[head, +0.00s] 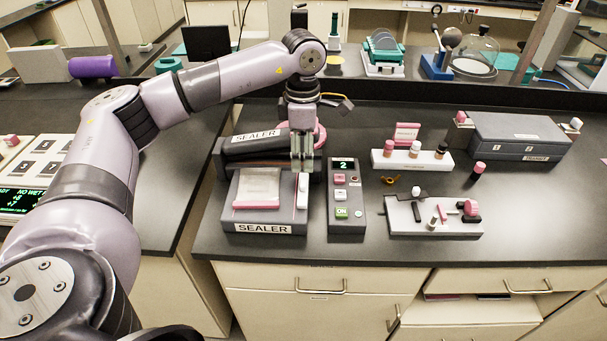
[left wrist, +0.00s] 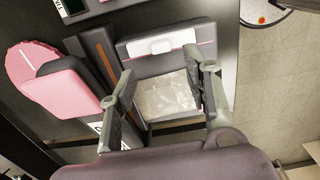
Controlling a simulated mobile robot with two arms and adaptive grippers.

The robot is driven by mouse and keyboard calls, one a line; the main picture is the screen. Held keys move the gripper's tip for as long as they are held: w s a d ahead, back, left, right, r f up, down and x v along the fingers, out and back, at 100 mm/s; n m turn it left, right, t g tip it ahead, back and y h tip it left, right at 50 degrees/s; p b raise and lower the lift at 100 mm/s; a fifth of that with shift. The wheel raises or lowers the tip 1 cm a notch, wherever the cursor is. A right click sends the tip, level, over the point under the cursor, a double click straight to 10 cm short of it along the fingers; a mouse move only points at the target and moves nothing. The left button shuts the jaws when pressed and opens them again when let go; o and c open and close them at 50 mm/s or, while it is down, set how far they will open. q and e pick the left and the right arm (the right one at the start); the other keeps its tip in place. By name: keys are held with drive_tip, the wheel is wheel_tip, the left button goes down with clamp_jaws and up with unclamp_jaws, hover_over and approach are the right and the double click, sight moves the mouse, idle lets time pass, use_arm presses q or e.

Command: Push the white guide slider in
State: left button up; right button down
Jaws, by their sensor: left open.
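The white guide slider (head: 302,189) stands on the right side of the lower sealer base (head: 232,213), next to a clear pouch (head: 259,186) with a pink strip. In the left wrist view the white slider (left wrist: 175,46) lies beyond the pouch (left wrist: 165,97). My left gripper (head: 302,167) points down just above and behind the slider's far end in the head view. Its two fingers (left wrist: 160,68) are spread apart with nothing between them. Whether a finger touches the slider, I cannot tell. My right gripper is in neither view.
The sealer's raised upper arm (head: 245,150) is close to the left of my gripper. A control box (head: 342,192) with buttons stands right of the sealer. A grey block (head: 425,215) with small parts and a white rack (head: 411,160) stand farther right.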

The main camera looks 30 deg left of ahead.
sight(303, 182)
use_arm(q)
wheel_tip(303, 182, down, 5)
drive_tip(key=shift+s+f+p, duration=0.1)
drive_tip(key=shift+s+p, duration=0.05)
drive_tip(key=shift+p, duration=0.4)
drive_tip(key=shift+f, duration=1.4)
drive_tip(key=c, duration=0.6)
clamp_jaws()
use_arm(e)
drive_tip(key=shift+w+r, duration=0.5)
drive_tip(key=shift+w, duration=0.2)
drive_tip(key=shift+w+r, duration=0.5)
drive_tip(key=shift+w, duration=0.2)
